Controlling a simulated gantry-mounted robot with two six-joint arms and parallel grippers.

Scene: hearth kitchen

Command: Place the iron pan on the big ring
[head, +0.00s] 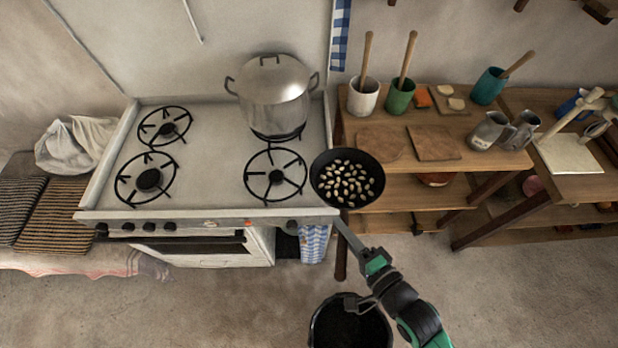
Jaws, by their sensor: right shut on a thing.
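The dark iron pan (379,181) is full of pale, bean-like pieces. It is just right of the stove's right edge, level or nearly so, and its handle points toward the front. My right gripper (372,258) is shut on the handle. The front right ring (275,176) is bare, directly left of the pan. The front left ring (147,179) and the back left ring (165,125) are bare too. The two front rings look alike in size, and the back left one looks smaller. My left gripper is not in view.
A lidded steel pot (274,92) covers the back right burner. A wooden table (465,162) with cups, utensil pots and boards stands right of the stove (212,165). A black bucket (318,322) is on the floor below my right arm. The stove's middle is clear.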

